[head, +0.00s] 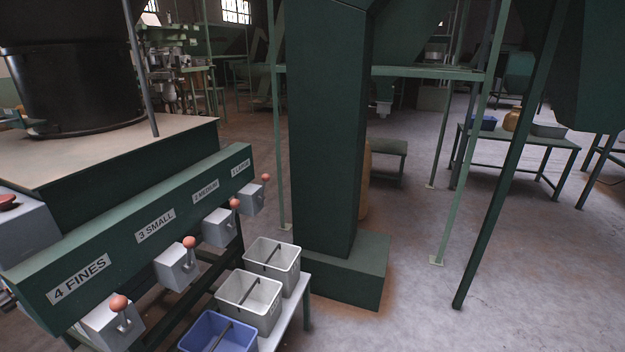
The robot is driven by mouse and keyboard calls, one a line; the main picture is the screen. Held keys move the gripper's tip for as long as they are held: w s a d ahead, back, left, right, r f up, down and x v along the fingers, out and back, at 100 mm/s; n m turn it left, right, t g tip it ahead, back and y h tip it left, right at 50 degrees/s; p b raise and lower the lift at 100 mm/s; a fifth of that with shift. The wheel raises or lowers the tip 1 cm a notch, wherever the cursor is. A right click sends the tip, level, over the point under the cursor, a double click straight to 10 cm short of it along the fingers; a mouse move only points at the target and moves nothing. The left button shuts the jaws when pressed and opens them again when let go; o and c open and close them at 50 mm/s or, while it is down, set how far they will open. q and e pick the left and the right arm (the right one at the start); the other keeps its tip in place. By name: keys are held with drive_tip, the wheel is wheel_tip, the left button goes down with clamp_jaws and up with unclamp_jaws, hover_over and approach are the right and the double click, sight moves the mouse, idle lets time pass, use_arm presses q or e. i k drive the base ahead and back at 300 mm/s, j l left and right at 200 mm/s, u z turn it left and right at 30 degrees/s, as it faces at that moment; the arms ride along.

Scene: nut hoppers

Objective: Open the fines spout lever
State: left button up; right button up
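The "4 FINES" label (79,280) is on the near left end of a dark green sloping beam. Below it is the fines spout (104,326), a grey box with a lever topped by an orange-red knob (119,303). The lever sticks up from the box face; I cannot tell its exact setting. Similar spouts with knobbed levers follow along the beam for small (177,268), medium (219,229) and large (251,199). Neither of my grippers shows in the head view.
A blue bin (222,334) and two white bins (249,300) (272,260) stand on a low bench (303,283) beside the spouts. A thick green column (325,140) on a block base rises behind them. Open floor (420,290) lies to the right, with a thin slanted post (500,170).

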sight(118, 303)
drive_tip(key=u, duration=1.4)
